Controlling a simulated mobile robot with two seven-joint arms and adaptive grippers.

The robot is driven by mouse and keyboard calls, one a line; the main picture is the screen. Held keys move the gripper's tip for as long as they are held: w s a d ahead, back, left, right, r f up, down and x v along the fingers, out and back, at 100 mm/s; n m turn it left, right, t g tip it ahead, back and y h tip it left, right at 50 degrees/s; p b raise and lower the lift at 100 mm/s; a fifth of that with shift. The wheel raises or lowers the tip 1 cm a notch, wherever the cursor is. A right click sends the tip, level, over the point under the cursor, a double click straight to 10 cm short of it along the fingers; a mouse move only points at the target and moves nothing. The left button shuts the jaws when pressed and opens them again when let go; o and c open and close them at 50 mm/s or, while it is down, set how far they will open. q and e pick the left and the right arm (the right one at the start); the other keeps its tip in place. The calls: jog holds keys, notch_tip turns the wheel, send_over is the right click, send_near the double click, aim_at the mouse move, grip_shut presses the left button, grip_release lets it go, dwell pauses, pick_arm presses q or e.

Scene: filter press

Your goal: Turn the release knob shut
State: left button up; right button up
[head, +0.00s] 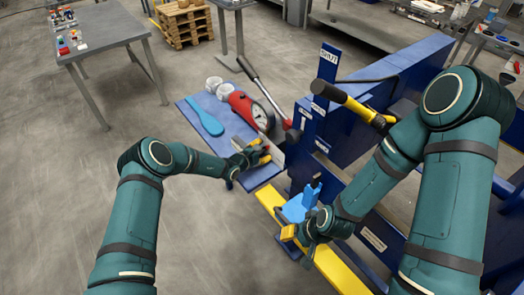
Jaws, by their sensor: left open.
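A red hand pump (240,103) with a round white gauge (260,115) and a long lever (257,82) stands on a blue shelf. A dark reddish round piece (292,136) at the pump's near right end may be the release knob; I cannot tell for sure. My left gripper (262,155) is open, its yellow-tipped fingers just in front of the pump's near end, at the shelf's front right. I cannot tell whether it touches anything. My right gripper (291,229) is low by the yellow rail, beside a bright blue piece (299,206); its finger opening is unclear.
The blue shelf (190,104) also holds a light blue paddle (205,120) and white jars (214,84). The blue press frame (375,75), with a yellow-and-black cylinder (346,101), fills the right. A yellow rail (340,272) runs along the front. A grey table (100,27) stands at the back left.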

pick_arm(q)
jog(key=shift+f, duration=0.1)
grip_shut()
jog(key=shift+n+g+b, duration=0.3)
jog(key=shift+n+b, duration=0.2)
jog(key=shift+b, duration=0.25)
jog(key=shift+o, duration=1.1)
grip_release()
jog(key=shift+o, duration=0.5)
jog(key=shift+s+a, duration=0.1)
